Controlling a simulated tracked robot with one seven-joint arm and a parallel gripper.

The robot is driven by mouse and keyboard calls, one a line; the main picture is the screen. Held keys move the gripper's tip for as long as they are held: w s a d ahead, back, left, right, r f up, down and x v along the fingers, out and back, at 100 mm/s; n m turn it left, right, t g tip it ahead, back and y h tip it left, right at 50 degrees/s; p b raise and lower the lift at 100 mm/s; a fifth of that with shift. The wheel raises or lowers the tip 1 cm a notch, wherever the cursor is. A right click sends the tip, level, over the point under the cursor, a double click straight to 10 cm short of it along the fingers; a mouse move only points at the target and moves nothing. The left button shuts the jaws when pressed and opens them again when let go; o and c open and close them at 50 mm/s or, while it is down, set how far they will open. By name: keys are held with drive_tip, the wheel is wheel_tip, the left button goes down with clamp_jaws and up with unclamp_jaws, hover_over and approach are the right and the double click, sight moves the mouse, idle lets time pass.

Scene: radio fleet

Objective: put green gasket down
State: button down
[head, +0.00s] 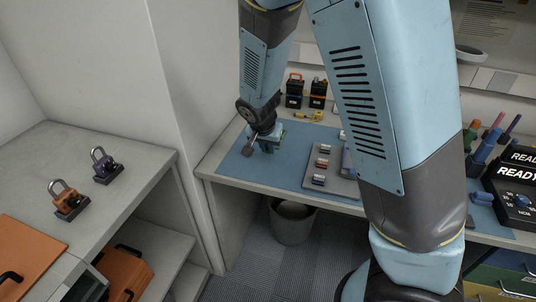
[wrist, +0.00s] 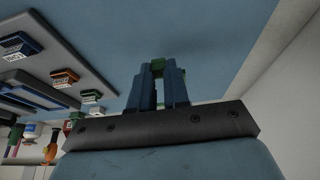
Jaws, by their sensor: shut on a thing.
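My gripper (wrist: 158,88) is shut on the green gasket (wrist: 158,66), a small green piece between the blue fingertips in the wrist view. In the head view my gripper (head: 269,143) is low over the left part of the blue mat (head: 236,161) on the workbench. A little green shows at the fingers there, mostly hidden by them. I cannot tell whether the gasket touches the mat.
A grey tray (head: 341,185) with several small labelled blocks lies right of my gripper. Orange-and-black devices (head: 294,91) and a yellow item (head: 308,116) stand behind. A bin (head: 291,222) is under the bench. Padlocks (head: 106,166) sit on the left shelf. Mat around my gripper is clear.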

sight(267, 152)
drive_tip(key=shift+w+a+f, duration=0.15)
drive_tip(key=shift+w+f, duration=0.05)
drive_tip(key=shift+f, duration=1.7)
drive_tip(key=shift+f, duration=0.6)
drive_tip(key=c, duration=1.1)
unclamp_jaws()
drive_tip(key=shift+r, duration=0.5)
drive_tip(key=v, duration=1.2)
drive_tip(key=shift+r, duration=0.2)
